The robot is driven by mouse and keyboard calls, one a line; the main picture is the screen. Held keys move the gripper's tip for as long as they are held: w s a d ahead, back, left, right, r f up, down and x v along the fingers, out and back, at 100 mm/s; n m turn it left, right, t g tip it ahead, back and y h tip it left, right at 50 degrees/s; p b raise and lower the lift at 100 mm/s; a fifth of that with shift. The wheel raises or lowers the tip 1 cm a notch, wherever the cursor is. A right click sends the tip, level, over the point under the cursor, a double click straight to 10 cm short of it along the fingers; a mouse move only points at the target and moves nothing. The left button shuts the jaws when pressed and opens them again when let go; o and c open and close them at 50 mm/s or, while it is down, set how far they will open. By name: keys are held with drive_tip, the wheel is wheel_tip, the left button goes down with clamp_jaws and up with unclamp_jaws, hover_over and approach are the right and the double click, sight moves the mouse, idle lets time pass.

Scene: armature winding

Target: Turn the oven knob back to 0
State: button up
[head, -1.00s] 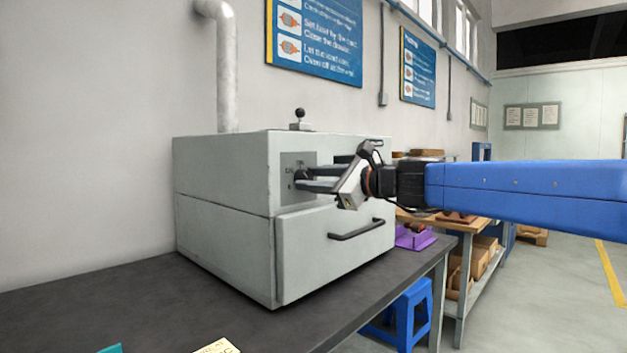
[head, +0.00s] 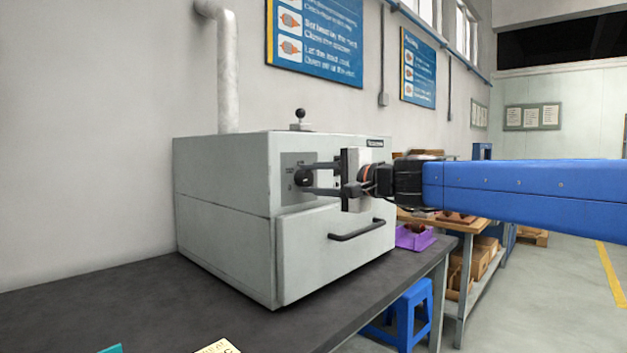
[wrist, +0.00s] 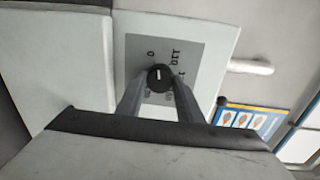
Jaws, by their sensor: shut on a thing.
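The oven (head: 222,172) is a light grey box on the dark bench, with a drawer front and black handle below. Its round black knob (head: 304,176) sits on a grey dial plate (head: 285,165) on the front. My gripper (head: 311,179) reaches in from the right, with its fingers around the knob. In the wrist view the knob (wrist: 160,77) is between the two fingertips, and my gripper (wrist: 160,86) is shut on it. The dial plate (wrist: 205,62) shows 0 and 110 beyond the knob. A short pale mark is on the knob; its exact heading is unclear.
A black drawer handle (head: 356,229) sticks out below my gripper. A purple tray (head: 415,238) and a blue stool (head: 402,312) are to the right. A pipe (head: 224,70) rises behind the oven.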

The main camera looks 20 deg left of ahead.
drive_tip(key=shift+s+f+n, duration=0.1)
drive_tip(key=shift+n, duration=1.8)
drive_tip(key=o, duration=1.1)
drive_tip(key=shift+c, duration=0.2)
drive_tip(key=shift+d, duration=0.1)
drive_tip(key=shift+s+d, duration=0.1)
drive_tip(key=shift+d, duration=0.1)
drive_tip(key=f+v, duration=0.1)
drive_tip(key=v, duration=1.5)
drive_tip(key=shift+s+d+r, duration=0.3)
drive_tip(key=shift+s+r, duration=0.05)
drive_tip(key=shift+r, duration=0.15)
